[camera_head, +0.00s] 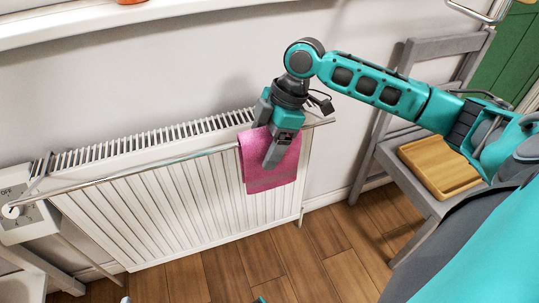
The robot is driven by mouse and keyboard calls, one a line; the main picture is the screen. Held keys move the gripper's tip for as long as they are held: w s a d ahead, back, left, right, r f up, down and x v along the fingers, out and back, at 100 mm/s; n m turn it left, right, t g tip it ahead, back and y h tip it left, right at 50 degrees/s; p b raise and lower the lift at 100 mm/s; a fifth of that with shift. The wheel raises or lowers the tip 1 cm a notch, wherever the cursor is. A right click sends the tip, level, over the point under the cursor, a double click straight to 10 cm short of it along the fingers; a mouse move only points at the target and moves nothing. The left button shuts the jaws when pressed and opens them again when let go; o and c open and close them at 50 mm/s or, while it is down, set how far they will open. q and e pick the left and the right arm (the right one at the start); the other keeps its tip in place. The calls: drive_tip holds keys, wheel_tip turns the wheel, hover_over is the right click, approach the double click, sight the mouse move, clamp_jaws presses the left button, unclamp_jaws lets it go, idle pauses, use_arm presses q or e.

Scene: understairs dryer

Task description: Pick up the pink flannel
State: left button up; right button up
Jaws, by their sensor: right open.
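The pink flannel (256,172) hangs folded over the thin metal rail (150,168) along the front of the white radiator, near its right end. My right gripper (268,143) is at the flannel's top edge, pointing down. One grey finger lies in front of the cloth and covers part of it. The other finger is on the radiator side, with its tip hidden behind the flannel. The jaws are open, and I cannot tell whether either finger touches the cloth. My left gripper is not in view.
The white radiator (170,215) stands against the wall. A box with a dial (14,212) is at its left end. A grey chair (392,165) with a wooden tray (415,155) on it stands at the right, beneath my right arm. The wooden floor (300,262) in front is clear.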

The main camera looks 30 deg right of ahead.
drive_tip(key=shift+c, duration=0.4)
drive_tip(key=c, duration=1.3)
drive_tip(key=shift+o, duration=0.2)
drive_tip(key=shift+b, duration=0.5)
drive_tip(key=shift+r, duration=0.4)
wheel_tip(320, 180, up, 20)
drive_tip(key=p, duration=0.7)
drive_tip(key=shift+f, duration=0.15)
